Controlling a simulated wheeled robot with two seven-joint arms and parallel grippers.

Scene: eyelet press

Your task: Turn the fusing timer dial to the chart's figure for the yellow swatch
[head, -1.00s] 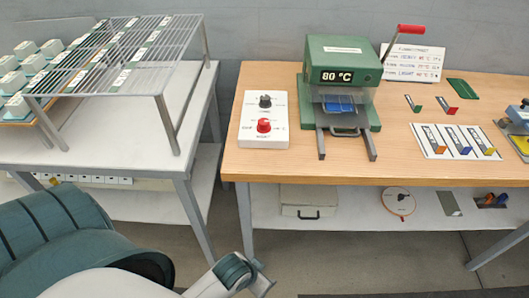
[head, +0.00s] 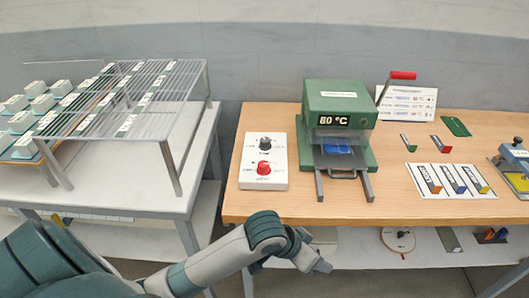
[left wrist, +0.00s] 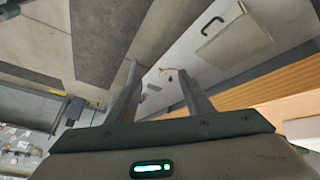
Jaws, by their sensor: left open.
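A white control box (head: 275,180) stands at the left of the wooden table, with a black dial (head: 265,144) above a red dial (head: 264,169). The dial markings are too small to read. The chart card (head: 407,103) stands behind the press; its figures are not legible. My left gripper (head: 318,264) is in front of the table edge, below and right of the control box. In the left wrist view its jaws (left wrist: 158,70) are open and empty. My right gripper is not in view.
A green press (head: 340,100) reading 80 °C, with a red lever (head: 403,75), stands right of the control box. A wire rack (head: 130,90) is on the left table. The wooden table edge (head: 400,215) lies beside my arm; a lower shelf (head: 350,250) holds several items.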

